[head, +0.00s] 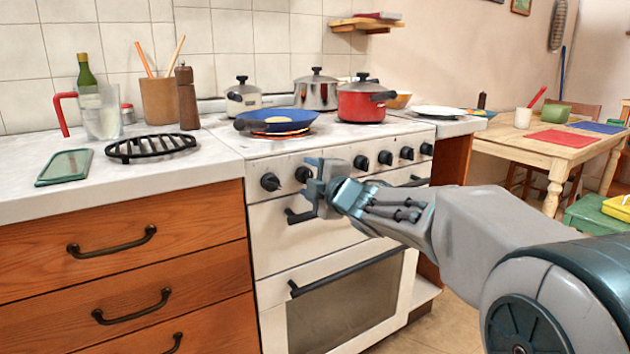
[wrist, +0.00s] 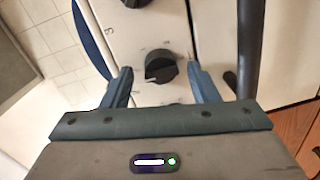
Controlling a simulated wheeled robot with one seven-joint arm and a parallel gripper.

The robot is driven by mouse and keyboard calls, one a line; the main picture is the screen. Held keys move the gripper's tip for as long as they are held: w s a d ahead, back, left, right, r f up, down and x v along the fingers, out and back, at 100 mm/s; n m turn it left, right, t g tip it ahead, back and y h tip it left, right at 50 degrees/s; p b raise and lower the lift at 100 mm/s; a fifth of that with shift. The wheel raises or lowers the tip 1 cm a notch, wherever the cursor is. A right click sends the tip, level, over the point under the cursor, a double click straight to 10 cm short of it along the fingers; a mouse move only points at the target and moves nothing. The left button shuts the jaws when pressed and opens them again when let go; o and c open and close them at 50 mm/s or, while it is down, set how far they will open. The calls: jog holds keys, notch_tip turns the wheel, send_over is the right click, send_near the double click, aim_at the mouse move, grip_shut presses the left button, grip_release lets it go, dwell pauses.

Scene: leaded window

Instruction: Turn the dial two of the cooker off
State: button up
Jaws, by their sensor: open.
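The white cooker (head: 268,222) stands in the middle of the head view, with a row of black dials along its front. The leftmost dial (head: 270,181) is clear of my gripper. The second dial from the left (head: 303,174) is just beside my gripper's fingertips (head: 314,182), which partly cover the panel to its right. In the wrist view, a black dial (wrist: 160,67) sits between the two open fingers of my gripper (wrist: 160,75), with a gap on each side. Another dial (wrist: 135,2) shows at the top edge.
A blue pan (head: 285,119) with food sits on a glowing red burner. A red pot (head: 361,104) and a steel pot (head: 316,92) stand on the hob. Black handles (head: 345,272) stick out below the dials. A wooden drawer unit (head: 130,260) adjoins the cooker at left.

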jog(key=p+v, duration=0.4)
jog(key=v, duration=0.9)
jog(key=shift+s, duration=0.35)
jog(key=shift+d+r, duration=0.1)
jog(key=shift+r, duration=0.05)
jog(key=s+d+r+m+g+h+p, duration=0.4)
jog(key=d+r+m+h+p, duration=0.75)
jog(key=p, duration=0.85)
jog(key=s+r+m+g+y+p, duration=0.1)
jog(key=s+m+g+p, duration=0.3)
jog(key=s+p, duration=0.4)
jog(key=s+r+m+g+y+p, duration=0.1)
jog(key=s+r+m+g+p, duration=0.2)
jog(key=s+m+p, duration=0.4)
jog(key=s+p, duration=0.1)
jog(key=s, duration=0.1)
jog(key=shift+s+a+r+g, duration=0.35)
jog(key=shift+s+r+g, duration=0.05)
